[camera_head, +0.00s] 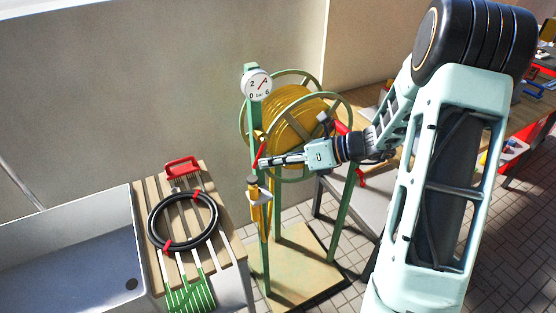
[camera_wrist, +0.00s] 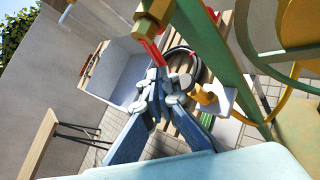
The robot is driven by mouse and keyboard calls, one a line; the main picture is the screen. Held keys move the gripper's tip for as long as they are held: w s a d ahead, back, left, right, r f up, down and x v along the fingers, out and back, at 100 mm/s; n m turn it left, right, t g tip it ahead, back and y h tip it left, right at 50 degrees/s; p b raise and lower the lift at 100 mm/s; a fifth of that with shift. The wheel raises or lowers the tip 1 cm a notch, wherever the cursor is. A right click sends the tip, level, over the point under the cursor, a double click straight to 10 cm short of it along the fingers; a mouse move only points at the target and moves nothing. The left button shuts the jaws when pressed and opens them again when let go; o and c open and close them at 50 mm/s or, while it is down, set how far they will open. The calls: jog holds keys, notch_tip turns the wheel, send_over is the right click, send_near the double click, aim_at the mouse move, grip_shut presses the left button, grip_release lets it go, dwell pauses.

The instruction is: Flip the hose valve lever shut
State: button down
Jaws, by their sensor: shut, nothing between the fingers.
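The hose valve has a red lever (camera_head: 262,144) on the green post of the hose reel. In the wrist view the lever (camera_wrist: 153,50) runs down from a brass valve body (camera_wrist: 151,20) toward my fingertips. My gripper (camera_head: 261,162) reaches in from the right, shut and empty, with its tips at the lower part of the lever. In the wrist view the closed fingertips (camera_wrist: 161,76) overlap the lever's lower end; I cannot tell whether they touch it. The valve body is hard to make out in the head view.
A yellow hose reel (camera_head: 298,115) with a green frame stands just behind my gripper. A pressure gauge (camera_head: 257,85) tops the post, and a yellow nozzle (camera_head: 255,190) hangs below. A slatted bench (camera_head: 236,240) with a black hose coil (camera_head: 151,232) and a sink (camera_head: 70,250) lie left.

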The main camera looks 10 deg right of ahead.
jog(key=a+m+y, duration=0.1)
jog(key=m+y, duration=0.1)
jog(key=a+r+m+t+y, duration=0.1)
jog(key=m+y, duration=0.1)
jog(key=y, duration=0.1)
jog(key=s+a+r+m+t+y, duration=0.1)
jog(key=y, duration=0.1)
jog(key=shift+a+m+y+p, duration=0.15)
jog(key=shift+m+y+p, duration=0.25)
jog(key=shift+s+f, duration=0.1)
jog(key=b, duration=0.3)
send_near(256, 160)
jog(key=s+d+r, duration=0.1)
jog(key=s, duration=0.5)
jog(key=shift+d, duration=0.35)
